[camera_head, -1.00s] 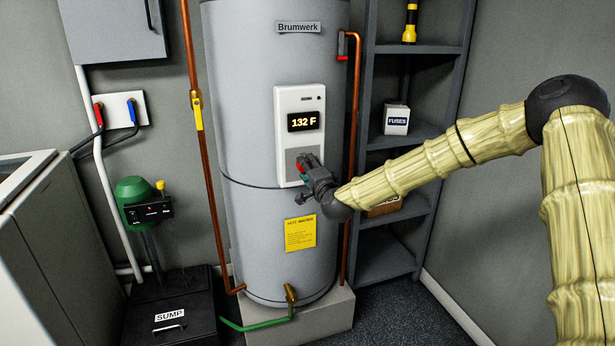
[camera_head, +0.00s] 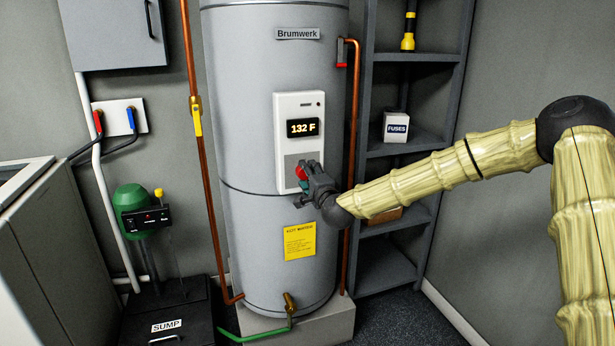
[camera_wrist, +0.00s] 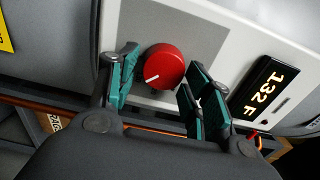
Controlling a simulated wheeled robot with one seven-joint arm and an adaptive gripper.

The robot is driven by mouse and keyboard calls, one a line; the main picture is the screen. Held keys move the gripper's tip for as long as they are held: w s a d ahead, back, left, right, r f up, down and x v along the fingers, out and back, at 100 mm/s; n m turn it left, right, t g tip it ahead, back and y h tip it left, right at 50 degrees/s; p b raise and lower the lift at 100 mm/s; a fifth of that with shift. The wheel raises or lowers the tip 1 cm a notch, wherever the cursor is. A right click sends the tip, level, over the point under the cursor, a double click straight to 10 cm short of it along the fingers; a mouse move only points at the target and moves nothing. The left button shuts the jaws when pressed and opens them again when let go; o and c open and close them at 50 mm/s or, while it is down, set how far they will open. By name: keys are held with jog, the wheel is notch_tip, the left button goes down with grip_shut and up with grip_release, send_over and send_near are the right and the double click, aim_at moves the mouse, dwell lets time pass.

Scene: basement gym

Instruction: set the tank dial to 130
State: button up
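The grey tank (camera_head: 275,120) stands upright with a white control panel (camera_head: 288,106) on its front. The panel's display (camera_head: 303,128) reads 132 F, and it also shows in the wrist view (camera_wrist: 264,91). The red dial (camera_wrist: 165,66) with a white pointer mark sits on the grey lower part of the panel. My gripper (camera_wrist: 158,92) is open, with one teal-padded finger on each side of the dial and a gap to it. In the head view my gripper (camera_head: 302,180) is at the panel's lower part and hides part of the dial.
A copper pipe (camera_head: 352,120) runs close beside the tank at right, near my wrist. Behind it stands a dark shelf (camera_head: 412,145) with a fuses box (camera_head: 396,127). A yellow label (camera_head: 299,240) is below the panel. A green sump pump (camera_head: 132,205) stands at left.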

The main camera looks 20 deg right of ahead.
jog(key=shift+o, duration=0.5)
jog(key=shift+a, duration=0.15)
jog(key=shift+s, duration=0.1)
jog(key=s, duration=1.1)
jog(key=shift+s+d, duration=0.3)
jog(key=shift+s, duration=0.05)
jog(key=s+a+f+n+g+y+p, duration=0.1)
jog(key=s+a+f+n+g+p, duration=0.2)
jog(key=s+f, duration=0.55)
jog(key=s+a+f+n+g+p, duration=0.1)
jog(key=s+a+f+n+g, duration=0.3)
jog(key=f, duration=0.7)
jog(key=s+a+f+n+g+y+p, duration=0.1)
jog(key=s+a+f+n+g+p, duration=0.2)
jog(key=s+f, duration=0.55)
jog(key=s+d+f+n+g+h+p, duration=0.1)
jog(key=s+f+n+g, duration=0.1)
jog(key=s, duration=0.8)
jog(key=s+d+f+n+g+p, duration=0.2)
jog(key=s+f, duration=0.3)
jog(key=s, duration=0.5)
jog(key=s+d+f+n+g+h+p, duration=0.1)
jog(key=s+f+n+g, duration=0.2)
jog(key=s, duration=0.7)
jog(key=shift+d+f+g+h, duration=0.3)
jog(key=shift+f+g, duration=0.2)
jog(key=shift+f, duration=0.1)
jog(key=shift+s, duration=0.1)
